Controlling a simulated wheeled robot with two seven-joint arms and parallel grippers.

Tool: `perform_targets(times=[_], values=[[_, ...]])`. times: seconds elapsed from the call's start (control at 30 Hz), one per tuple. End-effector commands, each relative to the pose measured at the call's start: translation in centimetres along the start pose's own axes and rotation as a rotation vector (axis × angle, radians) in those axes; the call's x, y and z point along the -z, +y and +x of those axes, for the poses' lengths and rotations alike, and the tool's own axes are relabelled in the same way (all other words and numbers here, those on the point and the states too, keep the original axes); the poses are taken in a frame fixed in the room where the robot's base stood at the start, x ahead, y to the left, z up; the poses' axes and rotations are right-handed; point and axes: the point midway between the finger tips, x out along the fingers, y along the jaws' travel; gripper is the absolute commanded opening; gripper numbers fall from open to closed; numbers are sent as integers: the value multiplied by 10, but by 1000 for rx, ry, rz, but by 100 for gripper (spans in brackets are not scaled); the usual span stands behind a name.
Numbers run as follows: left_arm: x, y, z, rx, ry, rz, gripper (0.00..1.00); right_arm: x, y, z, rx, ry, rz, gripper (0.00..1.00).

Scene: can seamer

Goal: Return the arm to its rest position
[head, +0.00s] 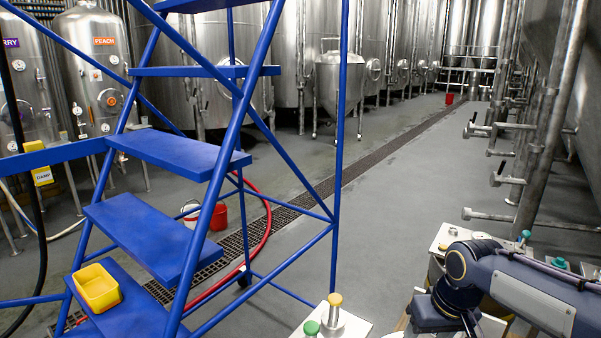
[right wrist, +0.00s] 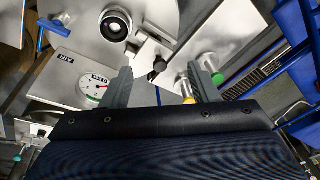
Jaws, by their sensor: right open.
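My right arm (head: 520,285) comes in from the lower right in the head view, low over the metal seamer bench. In the right wrist view my right gripper (right wrist: 160,86) is open, with its two grey fingers apart and nothing between them. Beyond the fingers are the seamer's metal plates, a round gauge (right wrist: 92,88) and a round black-centred fitting (right wrist: 115,26). A yellow-topped post (head: 334,312) and a green-topped post (head: 311,328) stand at the bottom of the head view, left of my right arm. My left gripper is not in view.
Blue rolling stairs (head: 165,152) fill the left, with a yellow bin (head: 97,287) on a low step. A red bucket (head: 218,217) and a red hose (head: 262,235) are on the floor. Steel tanks (head: 340,85) line the back. Pipework (head: 540,130) stands at right.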

Motion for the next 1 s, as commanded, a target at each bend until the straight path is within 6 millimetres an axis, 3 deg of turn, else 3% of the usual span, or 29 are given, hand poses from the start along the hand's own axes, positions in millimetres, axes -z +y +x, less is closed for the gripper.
perform_targets(times=[0.1, 0.2, 0.3, 0.43, 0.6, 1.0], values=[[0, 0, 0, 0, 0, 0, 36, -54, -3, -25, 41, 76, 48, 55], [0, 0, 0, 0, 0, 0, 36, -98, -10, -33, 85, 137, 91, 55], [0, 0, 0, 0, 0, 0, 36, -137, -20, -33, 133, 197, 133, 55], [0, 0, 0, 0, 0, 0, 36, -173, -32, -26, 187, 261, 176, 55], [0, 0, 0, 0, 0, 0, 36, -195, -43, -16, 227, 303, 204, 55], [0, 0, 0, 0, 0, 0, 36, -198, -44, -15, 233, 307, 208, 55]])
